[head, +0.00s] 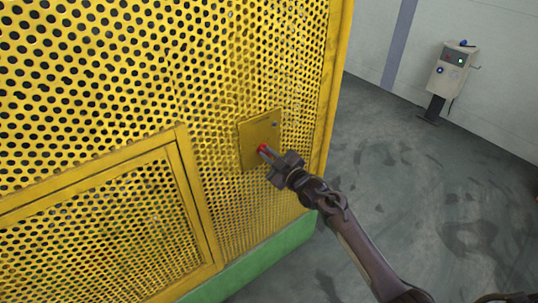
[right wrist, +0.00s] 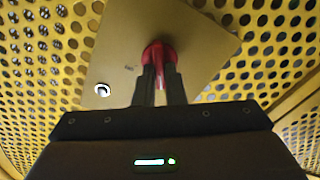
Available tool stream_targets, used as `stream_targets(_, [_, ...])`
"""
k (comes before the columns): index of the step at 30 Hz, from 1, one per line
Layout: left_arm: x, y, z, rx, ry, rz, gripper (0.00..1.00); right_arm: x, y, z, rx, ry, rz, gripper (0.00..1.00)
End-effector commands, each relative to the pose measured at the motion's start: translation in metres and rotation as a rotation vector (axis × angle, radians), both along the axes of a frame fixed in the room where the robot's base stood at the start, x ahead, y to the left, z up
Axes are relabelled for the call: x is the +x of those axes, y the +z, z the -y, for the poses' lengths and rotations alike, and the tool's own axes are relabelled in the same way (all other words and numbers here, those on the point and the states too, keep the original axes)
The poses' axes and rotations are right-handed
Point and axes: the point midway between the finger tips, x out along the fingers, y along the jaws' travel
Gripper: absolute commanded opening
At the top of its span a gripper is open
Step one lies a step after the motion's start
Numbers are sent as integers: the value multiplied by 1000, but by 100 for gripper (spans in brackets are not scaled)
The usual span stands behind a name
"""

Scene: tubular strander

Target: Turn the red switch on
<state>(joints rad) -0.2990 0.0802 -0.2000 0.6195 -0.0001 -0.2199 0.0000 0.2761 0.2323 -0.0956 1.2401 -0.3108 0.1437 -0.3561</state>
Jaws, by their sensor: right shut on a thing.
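The red switch (head: 262,149) sits on a yellow plate (head: 250,128) fixed to the perforated yellow guard. In the right wrist view the red switch (right wrist: 158,52) shows as a round red base with a red handle. My right gripper (head: 272,157) reaches it from the lower right, and its fingers (right wrist: 159,82) are shut on the handle. The fingers hide part of the switch. A small round silver item (right wrist: 102,89) is on the same plate, lower left of the switch in the wrist view. My left gripper is not in view.
The perforated yellow guard (head: 90,70) fills the left side, with a framed panel (head: 110,230) at lower left and a green base (head: 265,258) below. A control box on a post (head: 451,70) stands at the back right. Open grey floor (head: 400,170) lies to the right.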

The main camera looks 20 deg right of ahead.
Motion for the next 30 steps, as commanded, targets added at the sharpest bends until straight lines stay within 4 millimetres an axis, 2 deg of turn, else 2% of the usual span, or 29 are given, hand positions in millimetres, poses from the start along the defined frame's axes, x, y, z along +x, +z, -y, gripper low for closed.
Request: stream_targets(30, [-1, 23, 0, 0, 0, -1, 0, 2, 1, 5, 903, -1, -329, 0])
